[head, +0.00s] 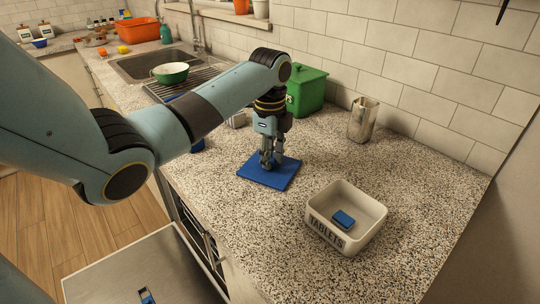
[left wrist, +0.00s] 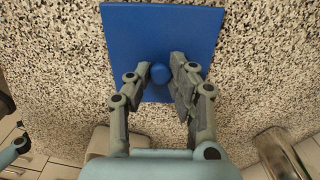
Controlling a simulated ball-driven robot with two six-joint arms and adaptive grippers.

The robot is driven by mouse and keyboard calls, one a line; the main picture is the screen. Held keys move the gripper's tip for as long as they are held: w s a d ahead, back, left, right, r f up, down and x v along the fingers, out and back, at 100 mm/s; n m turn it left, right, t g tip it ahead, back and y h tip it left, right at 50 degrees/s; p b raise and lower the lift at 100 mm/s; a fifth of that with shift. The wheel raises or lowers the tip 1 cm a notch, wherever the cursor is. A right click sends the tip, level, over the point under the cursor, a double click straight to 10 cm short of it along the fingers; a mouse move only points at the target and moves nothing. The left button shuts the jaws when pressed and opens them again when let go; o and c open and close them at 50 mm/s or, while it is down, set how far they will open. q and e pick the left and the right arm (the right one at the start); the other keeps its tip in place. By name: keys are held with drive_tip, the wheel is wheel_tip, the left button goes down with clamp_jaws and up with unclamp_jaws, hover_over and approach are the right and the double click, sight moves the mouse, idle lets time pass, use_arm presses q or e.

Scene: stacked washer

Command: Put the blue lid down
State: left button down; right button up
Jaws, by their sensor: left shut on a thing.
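The blue lid (head: 268,172) is a flat square plate with a round knob. It lies level at the counter surface, left of the white box; I cannot tell whether a small gap is left under it. My left gripper (head: 267,163) points down over the lid and is shut on its knob. In the left wrist view, the fingers (left wrist: 161,75) stand on both sides of the blue knob, and the lid (left wrist: 160,25) spreads beyond them. The white box (head: 369,239), lettered "TABLETS", is open on top, with a blue tablet (head: 343,219) inside. My right gripper is not in view.
A green lidded bin (head: 307,91) and a metal holder (head: 363,119) stand near the tiled wall. The sink (head: 150,65) and a green bowl (head: 171,73) are farther left. The speckled counter (head: 430,180) is clear to the right.

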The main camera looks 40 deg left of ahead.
use_arm(q)
drive_tip(key=shift+f, duration=0.15)
drive_tip(key=c, duration=1.2)
unclamp_jaws()
wheel_tip(320, 180, up, 12)
drive_tip(key=shift+r+p, duration=0.25)
drive_tip(key=shift+p, duration=0.3)
drive_tip(key=shift+f, duration=0.1)
